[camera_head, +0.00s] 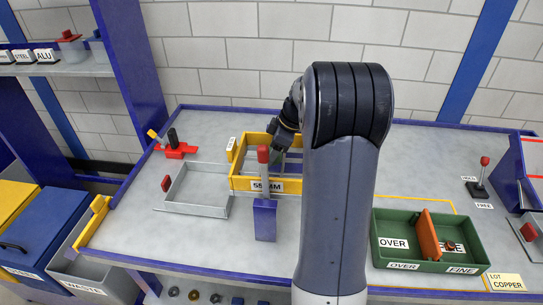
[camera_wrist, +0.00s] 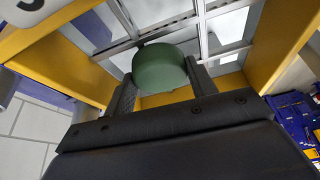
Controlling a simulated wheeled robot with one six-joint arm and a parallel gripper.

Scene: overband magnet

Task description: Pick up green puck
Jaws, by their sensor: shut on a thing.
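The green puck (camera_wrist: 163,75) is a round, dark green piece. In the wrist view it sits between the two fingers of my gripper (camera_wrist: 160,88), which is shut on it. Below and around it are the yellow walls of a frame and a grey metal grid (camera_wrist: 215,35). In the head view my gripper (camera_head: 275,150) is down at the yellow frame (camera_head: 240,180) marked 55MM, partly hidden behind my arm. The puck cannot be made out clearly in the head view. I cannot tell whether it touches the grid.
A grey tray (camera_head: 168,207) stands left of the yellow frame. A blue post with a red-topped lever (camera_head: 264,205) stands in front. A green bin (camera_head: 380,255) with an orange divider lies at the right. A red clamp (camera_head: 180,151) sits at the back left.

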